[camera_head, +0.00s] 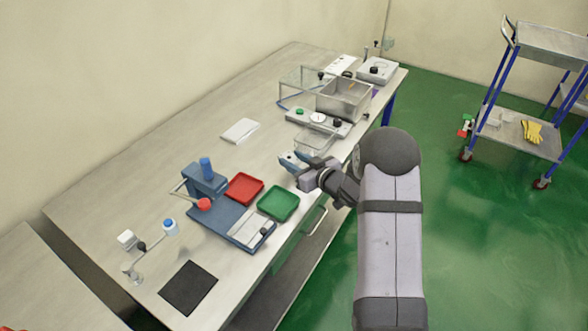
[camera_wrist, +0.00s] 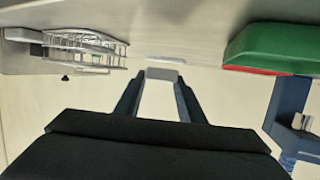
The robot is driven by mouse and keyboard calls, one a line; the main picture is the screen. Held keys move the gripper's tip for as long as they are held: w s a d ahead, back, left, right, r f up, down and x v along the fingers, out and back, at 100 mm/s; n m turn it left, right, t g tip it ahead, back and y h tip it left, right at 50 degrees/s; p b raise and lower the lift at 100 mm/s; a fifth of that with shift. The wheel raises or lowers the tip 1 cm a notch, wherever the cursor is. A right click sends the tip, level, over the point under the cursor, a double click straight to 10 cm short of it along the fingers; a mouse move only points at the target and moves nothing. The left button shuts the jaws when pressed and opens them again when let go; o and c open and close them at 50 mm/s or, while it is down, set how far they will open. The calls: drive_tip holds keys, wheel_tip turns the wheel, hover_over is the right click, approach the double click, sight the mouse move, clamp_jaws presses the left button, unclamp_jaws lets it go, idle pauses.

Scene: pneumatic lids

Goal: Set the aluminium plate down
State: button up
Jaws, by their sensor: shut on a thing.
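The green tray (camera_head: 279,203) and red tray (camera_head: 244,188) lie beside the blue press (camera_head: 205,180). A white pad (camera_head: 240,131) lies on the mostly clear bench (camera_head: 165,150).

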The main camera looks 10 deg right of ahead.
drive_tip(key=shift+f+p, duration=0.35)
drive_tip(key=shift+f, duration=1.55)
drive_tip(key=shift+f, duration=0.1)
drive_tip(key=o, duration=1.1)
drive_tip(key=b+v, duration=0.2)
drive_tip(key=v, duration=1)
